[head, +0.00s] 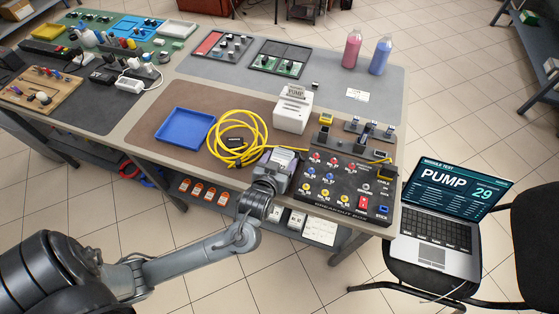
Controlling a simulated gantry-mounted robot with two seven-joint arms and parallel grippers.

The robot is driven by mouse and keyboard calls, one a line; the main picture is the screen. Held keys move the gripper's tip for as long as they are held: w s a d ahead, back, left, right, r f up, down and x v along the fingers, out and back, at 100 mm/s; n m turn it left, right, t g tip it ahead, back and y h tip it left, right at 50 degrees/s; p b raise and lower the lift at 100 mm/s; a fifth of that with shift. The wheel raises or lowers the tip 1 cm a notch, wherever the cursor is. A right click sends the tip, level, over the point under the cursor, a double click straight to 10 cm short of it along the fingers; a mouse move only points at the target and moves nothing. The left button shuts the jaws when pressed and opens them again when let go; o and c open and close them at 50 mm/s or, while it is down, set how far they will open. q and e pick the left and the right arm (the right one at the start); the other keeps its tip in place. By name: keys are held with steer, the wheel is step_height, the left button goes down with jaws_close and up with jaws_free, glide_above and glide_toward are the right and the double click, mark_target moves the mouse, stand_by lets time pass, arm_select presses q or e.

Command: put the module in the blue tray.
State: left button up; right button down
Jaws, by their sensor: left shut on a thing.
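The empty blue tray (185,128) lies on the brown mat at the front of the bench. My left gripper (279,164) is at the left edge of the black breakout box (340,185), to the right of the tray. It is shut on a pale grey piece (285,156), which looks like the module. The gripper covers much of this piece, and I cannot tell whether it touches the box or the mat. My right gripper is not in view.
A coiled yellow cable (238,139) lies between the tray and my gripper; its end reaches the box. A white label printer (293,110) with a "PUMP" label stands behind. The laptop (440,215) on a chair reads "PUMP 29". Two bottles (365,53) stand at the back.

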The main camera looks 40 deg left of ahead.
arm_select(q)
steer(key=shift+f, duration=0.2)
steer(key=o, duration=1.3)
steer(key=shift+o, duration=0.2)
